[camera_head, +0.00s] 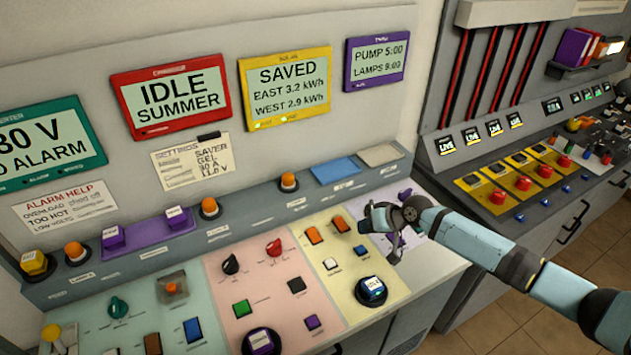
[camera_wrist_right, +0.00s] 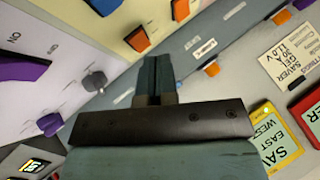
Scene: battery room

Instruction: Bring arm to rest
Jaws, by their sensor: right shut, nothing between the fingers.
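My right arm (camera_head: 478,240), pale blue with dark joints, reaches in from the right over the purple-tinted end of the control panel (camera_head: 440,268). My right gripper (camera_head: 366,218) is at the arm's far end, over the border of the yellow and purple sections. In the right wrist view my right gripper (camera_wrist_right: 157,62) has its fingers together with nothing between them. The fingers show in front of the panel's ledge; whether they touch it, I cannot tell. The gripper hides part of the purple section. My left gripper is not in view.
Knobs, buttons and switches crowd the panel, including a round blue-labelled dial (camera_head: 371,291) near the gripper. The wall holds a red display (camera_head: 170,100) reading IDLE SUMMER and a yellow one (camera_head: 285,88) reading SAVED. A second console (camera_head: 500,185) stands at right, behind the arm.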

